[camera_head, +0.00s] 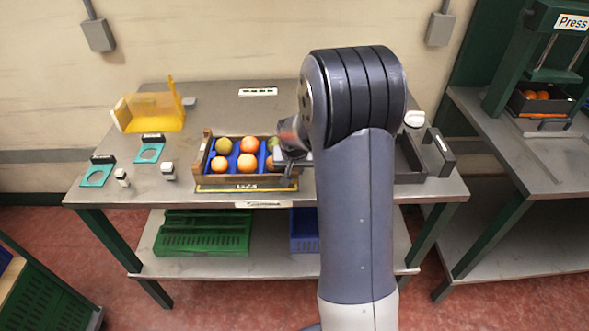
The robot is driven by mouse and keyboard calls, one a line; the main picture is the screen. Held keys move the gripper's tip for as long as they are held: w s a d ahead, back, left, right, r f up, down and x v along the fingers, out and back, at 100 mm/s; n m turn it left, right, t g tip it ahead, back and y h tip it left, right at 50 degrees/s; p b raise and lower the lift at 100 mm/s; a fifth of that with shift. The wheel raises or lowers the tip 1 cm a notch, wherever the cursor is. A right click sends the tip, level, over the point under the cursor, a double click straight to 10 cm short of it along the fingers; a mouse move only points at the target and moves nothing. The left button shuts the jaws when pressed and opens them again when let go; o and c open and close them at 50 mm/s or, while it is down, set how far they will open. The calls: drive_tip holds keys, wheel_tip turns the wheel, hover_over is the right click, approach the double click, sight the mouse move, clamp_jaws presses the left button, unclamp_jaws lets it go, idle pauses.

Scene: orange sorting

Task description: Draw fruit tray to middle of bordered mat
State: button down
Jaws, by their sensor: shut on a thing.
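The fruit tray (238,181) is a wooden-sided tray with a blue insert, left of centre on the grey table. It holds several orange and greenish fruits. My arm hides part of that end.
A dark open tray (408,176) stands right of my arm. A yellow translucent holder (152,111) stands at the back left. Teal ring stands (98,173) and small white-topped items (168,171) lie left of the tray.

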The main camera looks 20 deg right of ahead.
drive_tip(key=shift+s+a, duration=0.15)
drive_tip(key=shift+s, duration=0.25)
drive_tip(key=c, duration=1.2)
unclamp_jaws()
drive_tip(key=shift+o, duration=0.2)
drive_tip(key=b+v, duration=0.1)
drive_tip(key=v, duration=0.9)
drive_tip(key=shift+s+r, duration=0.15)
drive_tip(key=shift+r, duration=0.25)
drive_tip(key=shift+p+x, duration=0.5)
drive_tip(key=shift+x, duration=4.95)
